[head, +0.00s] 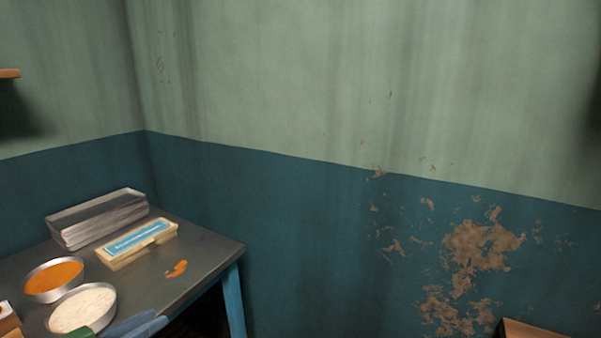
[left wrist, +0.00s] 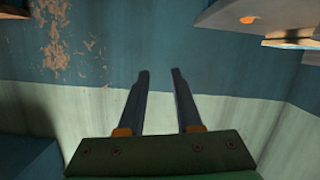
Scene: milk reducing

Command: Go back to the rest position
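My left gripper (head: 146,323) shows at the bottom edge of the head view, its grey-blue fingers and a bit of green body in front of the table's near edge. In the left wrist view my left gripper (left wrist: 159,72) has its two fingers apart, with nothing between them and only wall behind. My right gripper is in neither view.
A dark table (head: 214,254) with blue legs stands at the lower left. On it are a metal tray (head: 100,222), a cream-and-blue box (head: 138,242), an orange-filled bowl (head: 54,278), a white-filled bowl (head: 82,308) and an orange smear (head: 177,269).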

